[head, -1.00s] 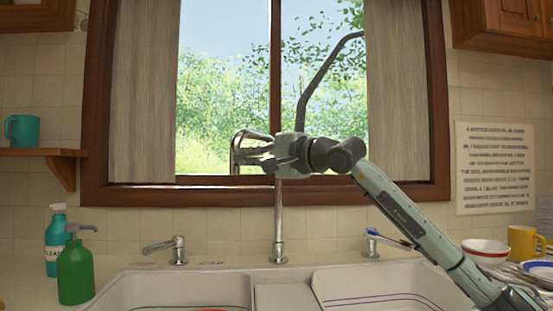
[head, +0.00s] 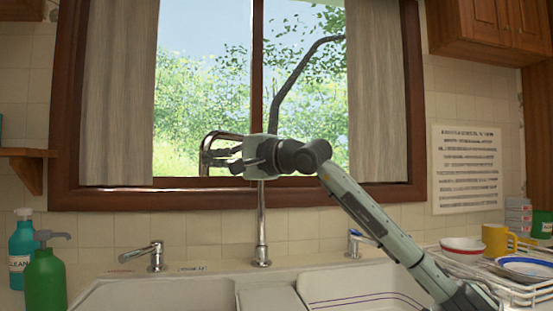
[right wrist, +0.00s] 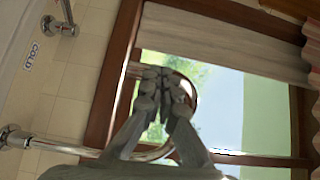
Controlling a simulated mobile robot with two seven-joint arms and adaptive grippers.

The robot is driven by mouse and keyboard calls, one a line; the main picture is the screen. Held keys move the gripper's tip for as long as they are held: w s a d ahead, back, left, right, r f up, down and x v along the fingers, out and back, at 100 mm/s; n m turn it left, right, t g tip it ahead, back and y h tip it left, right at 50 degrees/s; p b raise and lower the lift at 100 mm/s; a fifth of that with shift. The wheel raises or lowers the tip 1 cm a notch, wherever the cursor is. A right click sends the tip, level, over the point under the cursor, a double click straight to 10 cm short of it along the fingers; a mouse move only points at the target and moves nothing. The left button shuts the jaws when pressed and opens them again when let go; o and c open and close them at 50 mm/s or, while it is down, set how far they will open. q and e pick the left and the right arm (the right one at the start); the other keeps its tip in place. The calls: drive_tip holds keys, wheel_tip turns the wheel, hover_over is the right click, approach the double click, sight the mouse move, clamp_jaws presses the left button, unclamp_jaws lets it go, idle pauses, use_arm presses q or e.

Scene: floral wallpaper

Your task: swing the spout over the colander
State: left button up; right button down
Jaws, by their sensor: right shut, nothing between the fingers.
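The chrome gooseneck spout (head: 224,134) rises from its post (head: 261,225) behind the sink. Its outlet end points left, towards the left basin. My right gripper (head: 214,159) is shut and empty at the spout's curved part, its fingers pointing left under the top bend. In the right wrist view the shut fingertips (right wrist: 165,88) overlap the spout's arc (right wrist: 194,92); I cannot tell whether they touch it. The colander does not show in the current frames. My left gripper is not in view.
The left basin (head: 155,296) and right basin (head: 365,285) lie below. Tap handles (head: 150,254) and (head: 360,240) flank the post. A green soap bottle (head: 45,282) and a teal cleaner bottle (head: 21,245) stand left. A dish rack (head: 520,285) with a yellow mug (head: 495,240) is right.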

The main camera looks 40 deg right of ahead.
drive_tip(key=v, duration=1.2)
